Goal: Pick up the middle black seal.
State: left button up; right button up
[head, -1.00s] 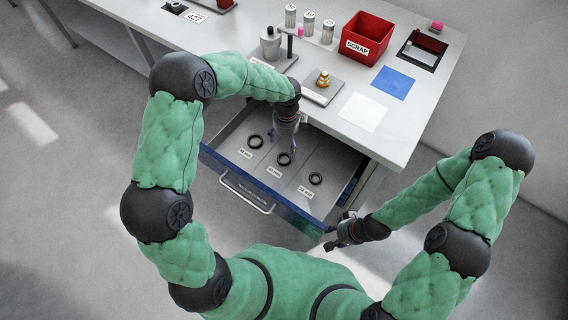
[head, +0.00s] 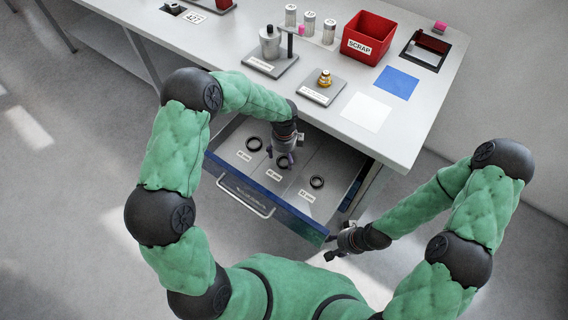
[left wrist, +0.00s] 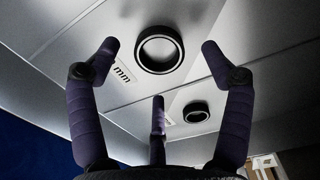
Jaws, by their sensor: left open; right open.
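Three black seals lie apart in the open drawer (head: 234,188), each in its own strip: a left seal (head: 254,144), the middle seal (head: 282,163) and a right seal (head: 317,182). My left gripper (head: 285,158) points down just over the middle seal and partly covers it. In the left wrist view, its purple fingers (left wrist: 158,50) are spread, with a black seal (left wrist: 160,49) framed between the tips and nothing held. A second seal (left wrist: 197,112) shows lower right there. My right gripper (head: 339,244) is open and empty outside the drawer's right front corner.
The bench (head: 395,130) stands behind the drawer. It carries a red scrap bin (head: 368,38), a blue mat (head: 396,83), a white mat (head: 365,112), a plate with a brass part (head: 323,82) and several metal cylinders. Low drawer walls surround the seals.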

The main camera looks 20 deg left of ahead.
aim_at(284, 162)
pick_arm(q)
notch_tip(284, 162, down, 3)
jog(key=shift+r+b, duration=0.2)
jog(key=shift+b, duration=0.15)
jog(key=shift+c, duration=0.3)
jog(key=c, duration=1)
jog(key=shift+o, duration=0.2)
jog(key=shift+r, duration=0.15)
